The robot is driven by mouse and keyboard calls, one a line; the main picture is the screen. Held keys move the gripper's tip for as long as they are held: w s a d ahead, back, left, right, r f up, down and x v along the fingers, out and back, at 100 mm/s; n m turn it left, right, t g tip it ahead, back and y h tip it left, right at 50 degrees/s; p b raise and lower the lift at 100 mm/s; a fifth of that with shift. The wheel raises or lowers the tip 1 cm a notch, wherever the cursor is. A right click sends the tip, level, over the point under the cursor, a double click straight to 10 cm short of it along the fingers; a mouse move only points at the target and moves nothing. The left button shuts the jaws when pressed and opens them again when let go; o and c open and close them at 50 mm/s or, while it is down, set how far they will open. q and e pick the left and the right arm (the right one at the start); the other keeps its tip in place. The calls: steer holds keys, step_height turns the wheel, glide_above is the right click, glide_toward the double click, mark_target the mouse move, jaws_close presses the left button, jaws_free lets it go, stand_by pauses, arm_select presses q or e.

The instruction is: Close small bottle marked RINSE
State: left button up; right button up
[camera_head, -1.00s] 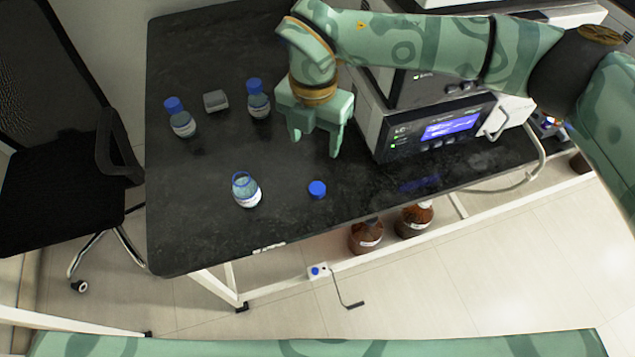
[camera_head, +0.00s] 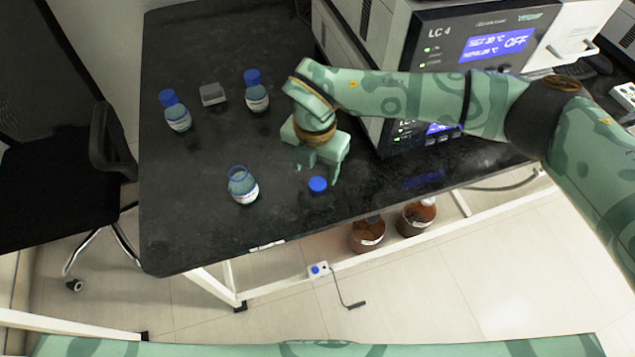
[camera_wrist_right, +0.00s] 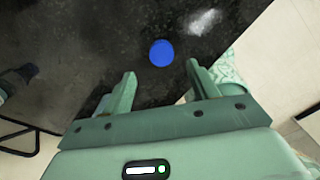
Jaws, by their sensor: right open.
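An uncapped small bottle (camera_head: 243,187) with a white label and blue neck ring stands upright near the front of the black bench. The label's text is too small to read. A loose blue cap (camera_head: 318,184) lies on the bench to its right. The cap also shows in the right wrist view (camera_wrist_right: 161,53), ahead of and between the fingers. My right gripper (camera_head: 319,172) is open and empty, above the bench just behind the cap. Two capped bottles with blue lids, one at the far left (camera_head: 176,112) and one at back centre (camera_head: 256,92), stand upright. My left gripper is not visible.
A small grey block (camera_head: 213,94) lies between the capped bottles. An LC 4 instrument (camera_head: 470,45) stands at the bench's right. Brown bottles (camera_head: 367,236) stand below the bench. A black chair (camera_head: 110,145) is at the left. The bench's front left is clear.

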mark_target(317, 183)
steer(key=f+b, duration=0.1)
steer(key=f, duration=0.1)
steer(key=f+b, duration=0.1)
steer(key=f, duration=0.2)
steer(key=shift+w+d+f, duration=0.15)
steer(key=shift+d, duration=0.05)
steer(key=c, duration=1)
